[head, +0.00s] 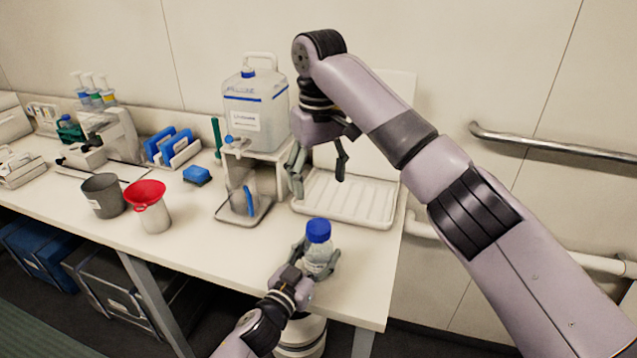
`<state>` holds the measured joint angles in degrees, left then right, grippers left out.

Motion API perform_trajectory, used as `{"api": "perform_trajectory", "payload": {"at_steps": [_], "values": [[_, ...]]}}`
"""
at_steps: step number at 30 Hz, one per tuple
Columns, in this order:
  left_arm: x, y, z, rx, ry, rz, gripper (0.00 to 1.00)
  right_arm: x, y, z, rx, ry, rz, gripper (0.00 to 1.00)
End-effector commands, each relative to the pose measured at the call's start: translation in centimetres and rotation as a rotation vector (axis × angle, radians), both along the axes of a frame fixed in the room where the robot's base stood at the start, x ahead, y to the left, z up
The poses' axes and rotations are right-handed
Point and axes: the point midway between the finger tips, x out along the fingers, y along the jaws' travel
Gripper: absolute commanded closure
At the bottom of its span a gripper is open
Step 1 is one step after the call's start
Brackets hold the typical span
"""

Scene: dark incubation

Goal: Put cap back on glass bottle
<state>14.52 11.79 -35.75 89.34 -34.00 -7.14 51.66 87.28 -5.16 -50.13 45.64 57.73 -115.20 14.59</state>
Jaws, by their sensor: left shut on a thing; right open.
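A clear glass bottle (319,262) stands upright near the front right of the bench. A blue cap (318,230) sits on top of its neck; whether it is screwed tight I cannot tell. My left gripper (317,256) is shut around the bottle's body from the front, below the cap. My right gripper (319,178) is open and empty, fingers pointing down, above and behind the bottle, in front of the white drying rack. The lower part of the bottle is partly hidden by my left gripper.
A white ribbed rack (348,199) lies behind the bottle. A large carboy (255,112) on a stand, with a drip tray (243,212), is to its left. A red funnel (146,192) on a beaker and a grey cup (104,196) stand further left. The bench front between is clear.

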Motion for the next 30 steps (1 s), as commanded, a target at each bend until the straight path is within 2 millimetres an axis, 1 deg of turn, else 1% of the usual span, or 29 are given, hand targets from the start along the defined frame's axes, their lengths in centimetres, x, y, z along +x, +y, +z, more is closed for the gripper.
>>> {"api": "perform_trajectory", "payload": {"at_steps": [3,4,14,25,28,30], "values": [[0.0,0.0,0.0,0.001,0.0,0.0,1.0,0.0,0.0,0.0,0.0,0.0,0.0,0.33],[0.0,0.0,0.0,0.001,0.0,0.0,0.45,0.0,0.0,0.0,0.0,0.0,0.0,0.33],[0.0,0.0,0.0,0.0,0.0,0.0,0.23,0.0,0.0,0.0,0.0,-0.001,0.0,0.33],[-0.3,0.1,0.0,0.0,0.001,0.0,0.22,0.0,0.0,0.0,0.0,-0.001,0.0,0.33],[-1.1,0.7,-0.1,0.0,0.002,0.0,0.22,0.0,0.0,0.0,0.0,-0.001,0.0,0.33],[-2.1,1.2,-0.2,-0.001,0.003,0.0,0.22,0.0,0.0,0.0,0.0,-0.001,0.0,0.33]]}}
